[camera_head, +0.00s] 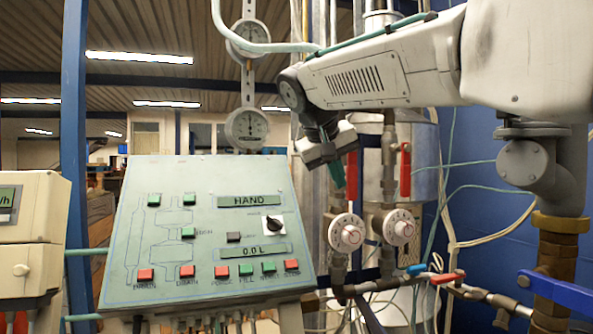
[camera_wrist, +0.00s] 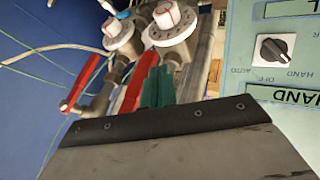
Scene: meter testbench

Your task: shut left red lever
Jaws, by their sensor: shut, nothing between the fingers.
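The left red lever (camera_head: 352,174) hangs upright along its pipe above the left round dial. The right red lever (camera_head: 405,170) stands parallel to it on the neighbouring pipe. My gripper (camera_head: 338,176) points downward just left of the left lever's upper part, its green fingers shut and empty. In the wrist view, which is turned over, the green fingertips (camera_wrist: 158,88) lie close beside the left red lever (camera_wrist: 138,84); I cannot tell whether they touch. Another red lever (camera_wrist: 82,86) shows farther left there.
The control panel (camera_head: 205,235) with buttons and a black knob stands left of the levers. Two white dials (camera_head: 347,233) (camera_head: 399,228) sit below them. A large pipe with a blue handle (camera_head: 556,292) is at the right. Thin hoses and a metal tank are behind.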

